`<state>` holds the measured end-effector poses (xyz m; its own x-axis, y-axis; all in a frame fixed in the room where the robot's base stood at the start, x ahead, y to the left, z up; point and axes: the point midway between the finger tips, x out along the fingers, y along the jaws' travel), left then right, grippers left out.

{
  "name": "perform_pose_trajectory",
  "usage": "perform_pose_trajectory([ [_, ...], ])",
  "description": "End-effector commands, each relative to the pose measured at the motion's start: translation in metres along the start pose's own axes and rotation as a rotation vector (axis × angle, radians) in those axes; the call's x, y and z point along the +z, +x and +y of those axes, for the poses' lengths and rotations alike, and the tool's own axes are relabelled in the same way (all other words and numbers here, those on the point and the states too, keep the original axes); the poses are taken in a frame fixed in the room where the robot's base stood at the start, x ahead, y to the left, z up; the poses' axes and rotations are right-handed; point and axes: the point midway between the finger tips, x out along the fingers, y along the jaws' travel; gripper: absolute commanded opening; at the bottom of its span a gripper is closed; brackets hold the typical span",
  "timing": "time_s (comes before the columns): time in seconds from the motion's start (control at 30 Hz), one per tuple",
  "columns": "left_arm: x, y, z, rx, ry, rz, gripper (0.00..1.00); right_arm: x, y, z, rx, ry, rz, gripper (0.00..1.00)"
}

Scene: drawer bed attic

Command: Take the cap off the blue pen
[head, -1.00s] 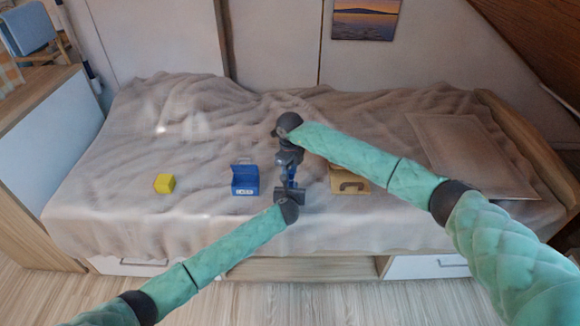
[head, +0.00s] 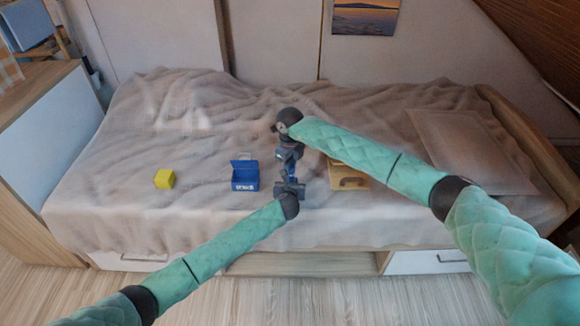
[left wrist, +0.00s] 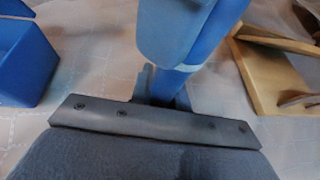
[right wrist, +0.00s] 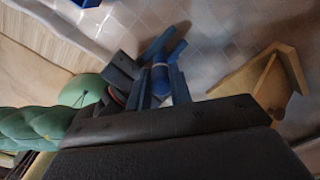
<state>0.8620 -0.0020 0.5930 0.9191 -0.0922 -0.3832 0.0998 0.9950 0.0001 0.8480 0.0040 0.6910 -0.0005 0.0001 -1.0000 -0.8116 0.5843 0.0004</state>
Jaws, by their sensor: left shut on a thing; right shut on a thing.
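The blue pen (head: 291,172) is held between my two grippers above the front of the bed, mostly hidden by them. My right gripper (head: 289,155) is shut on its far part. My left gripper (head: 289,186) is shut on its near part. In the left wrist view, the blue pen (left wrist: 205,50) rises from behind the dark gripper body, with a pale band across it. In the right wrist view, the blue pen (right wrist: 160,78) sits between the fingers. I cannot tell whether the cap and barrel are apart.
An open blue box (head: 245,178) stands on the blanket left of the grippers. A yellow cube (head: 164,179) lies farther left. The blanket between cube and blue box is clear.

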Motion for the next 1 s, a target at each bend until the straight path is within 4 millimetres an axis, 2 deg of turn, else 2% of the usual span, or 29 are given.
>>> perform_pose_trajectory([
  [1.0, 0.0, 0.0, 0.0, 0.0, 0.0, 0.0, 0.0, 0.0, -0.022, 0.0, 0.0, -0.001, 0.0, 0.0],
])
